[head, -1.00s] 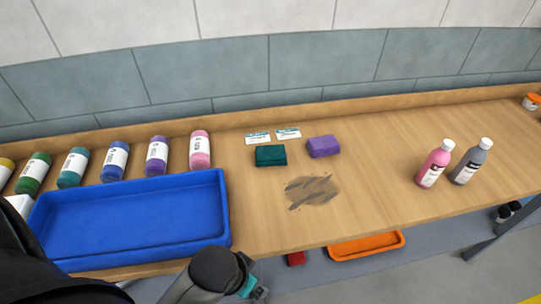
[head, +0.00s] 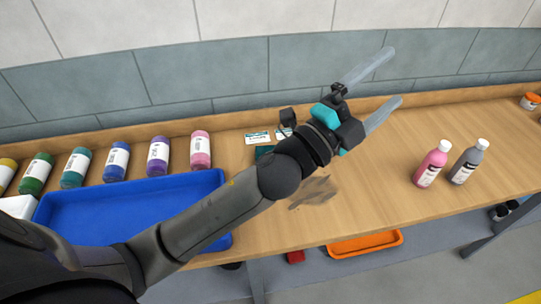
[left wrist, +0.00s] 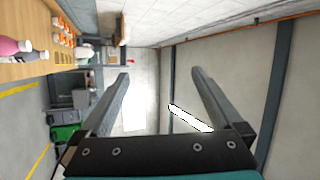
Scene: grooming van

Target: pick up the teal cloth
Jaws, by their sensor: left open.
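The teal cloth (head: 262,152) is a small dark teal folded block on the wooden table, in front of two small cards. My left arm covers most of it in the head view, and only its left end shows. My left gripper (head: 393,76) is open and empty, raised above the table and reaching past the cloth to the right. The left wrist view shows its two fingers (left wrist: 160,74) apart with nothing between them; the cloth is not in that view. My right gripper is not in view.
A blue tray (head: 60,222) and a row of bottles (head: 158,155) are left of the cloth. A dark smear (head: 318,189) lies in front. Pink (head: 432,163) and grey (head: 468,162) bottles stand to the right. The purple block is hidden behind my gripper. An orange tray (head: 365,243) is below.

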